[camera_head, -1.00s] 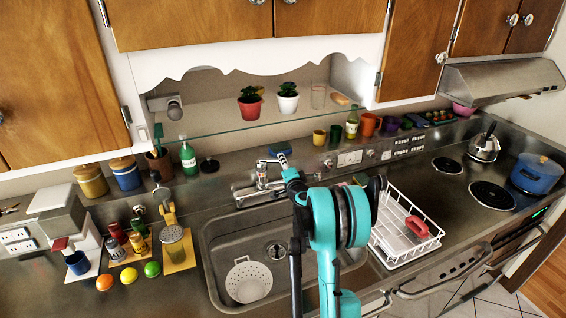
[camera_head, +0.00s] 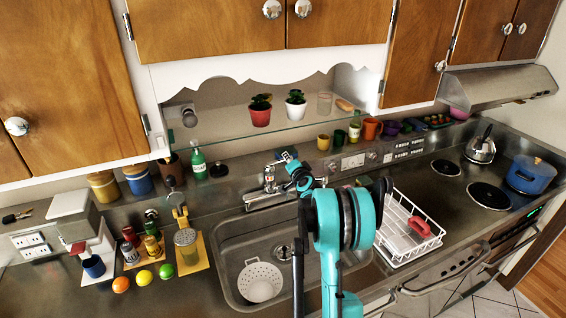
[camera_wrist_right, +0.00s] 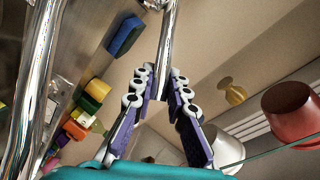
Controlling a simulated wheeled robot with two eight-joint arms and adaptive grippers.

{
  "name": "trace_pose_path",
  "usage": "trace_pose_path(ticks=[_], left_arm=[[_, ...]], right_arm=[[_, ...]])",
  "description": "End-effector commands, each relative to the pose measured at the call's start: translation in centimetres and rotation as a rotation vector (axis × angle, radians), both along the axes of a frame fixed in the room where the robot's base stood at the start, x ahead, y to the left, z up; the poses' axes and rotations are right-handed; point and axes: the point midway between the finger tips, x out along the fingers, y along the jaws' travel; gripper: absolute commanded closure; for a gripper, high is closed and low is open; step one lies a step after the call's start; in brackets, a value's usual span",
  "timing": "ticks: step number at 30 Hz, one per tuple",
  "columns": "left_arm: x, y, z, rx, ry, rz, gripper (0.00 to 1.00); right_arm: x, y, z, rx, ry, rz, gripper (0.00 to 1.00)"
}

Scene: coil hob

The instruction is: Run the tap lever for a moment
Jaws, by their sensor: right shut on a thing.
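The chrome tap (camera_head: 268,183) stands behind the sink (camera_head: 228,262) in the head view. My right gripper (camera_head: 290,163) reaches over the sink to the top of the tap. In the right wrist view its two purple-padded fingers (camera_wrist_right: 160,82) are shut on a shiny chrome rod, the tap lever (camera_wrist_right: 169,42), which runs up from between the fingertips. Another thick chrome pipe of the tap (camera_wrist_right: 35,90) rises at the left of that view. My right arm hides part of the sink, and no running water can be made out. My left gripper is not in view.
A white colander (camera_head: 261,283) lies in the sink. A white dish rack (camera_head: 408,250) with a red-handled item stands to the right. A blue sponge (camera_wrist_right: 124,37) lies close behind the tap. A glass shelf with potted plants (camera_head: 260,112) hangs above.

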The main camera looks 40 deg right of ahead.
Motion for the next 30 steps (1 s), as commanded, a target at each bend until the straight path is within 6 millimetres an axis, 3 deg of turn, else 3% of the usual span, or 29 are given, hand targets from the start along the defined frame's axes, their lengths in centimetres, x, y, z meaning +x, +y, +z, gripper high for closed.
trace_pose_path(ticks=[7, 8, 9, 10, 21, 30], left_arm=[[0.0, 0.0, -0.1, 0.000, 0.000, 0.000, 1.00], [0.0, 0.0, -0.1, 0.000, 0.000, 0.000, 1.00], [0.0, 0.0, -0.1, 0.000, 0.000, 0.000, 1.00], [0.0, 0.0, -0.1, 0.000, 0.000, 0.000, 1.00], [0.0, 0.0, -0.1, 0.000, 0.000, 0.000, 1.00], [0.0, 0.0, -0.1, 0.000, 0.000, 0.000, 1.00]], right_arm=[[0.1, 0.2, -0.2, 0.001, 0.002, 0.004, 1.00], [0.1, 0.2, -0.2, 0.001, 0.002, 0.004, 0.78], [0.1, 0.2, -0.1, 0.001, 0.002, 0.004, 0.67], [0.1, 0.2, -0.1, 0.001, 0.002, 0.004, 0.64], [-0.5, 0.4, 0.0, 0.001, 0.001, 0.003, 0.64], [-5.6, 2.8, 1.0, 0.000, 0.001, 0.002, 0.64]])
